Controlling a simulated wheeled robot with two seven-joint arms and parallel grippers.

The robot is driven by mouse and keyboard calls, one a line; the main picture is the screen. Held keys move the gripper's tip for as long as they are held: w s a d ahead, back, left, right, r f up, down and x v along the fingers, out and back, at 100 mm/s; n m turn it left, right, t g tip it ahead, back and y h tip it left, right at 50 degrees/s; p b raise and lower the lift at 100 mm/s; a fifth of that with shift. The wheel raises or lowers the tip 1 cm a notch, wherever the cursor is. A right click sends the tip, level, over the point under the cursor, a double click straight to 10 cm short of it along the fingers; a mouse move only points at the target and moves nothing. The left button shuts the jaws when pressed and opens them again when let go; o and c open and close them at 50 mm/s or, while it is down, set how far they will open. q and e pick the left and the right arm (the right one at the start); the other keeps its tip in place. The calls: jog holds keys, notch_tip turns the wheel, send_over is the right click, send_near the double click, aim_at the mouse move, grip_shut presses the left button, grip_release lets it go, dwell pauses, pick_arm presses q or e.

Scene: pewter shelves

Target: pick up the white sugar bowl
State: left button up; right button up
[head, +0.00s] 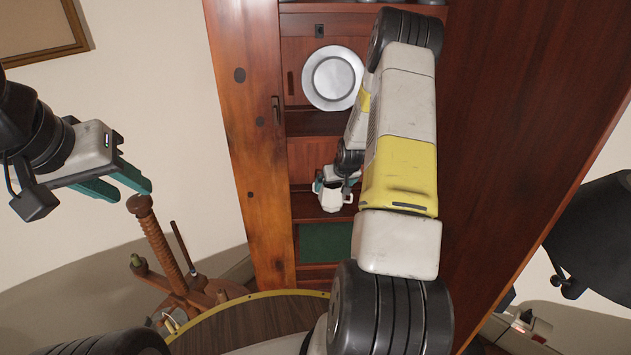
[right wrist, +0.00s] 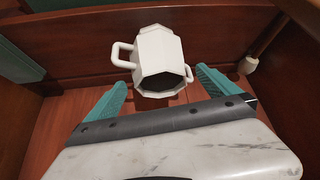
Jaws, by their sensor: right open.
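The white sugar bowl (right wrist: 158,48) has flat facets and two side handles. In the right wrist view it stands just ahead of my right gripper (right wrist: 162,80), around the gap between the teal fingertips. The gripper is open, with one finger on each side, and no grip on the bowl shows. In the head view the bowl (head: 334,199) is in the wooden cabinet, partly hidden by my right gripper (head: 328,181). My left gripper (head: 122,187) is at the left, far from the bowl, with its teal fingers apart and nothing between them.
The wooden cabinet (head: 262,120) has side walls close around my right arm. A grey plate (head: 333,78) stands on a higher level, above the bowl. A wooden screw-post stand (head: 160,240) is below my left gripper. A dark chair-like object (head: 595,235) is at the right.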

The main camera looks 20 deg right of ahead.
jog(key=x, duration=0.2)
jog(key=shift+w+f, duration=0.1)
jog(key=shift+f, duration=0.15)
jog(key=c, duration=1.7)
jog(key=shift+c, duration=0.2)
jog(key=shift+r, duration=0.2)
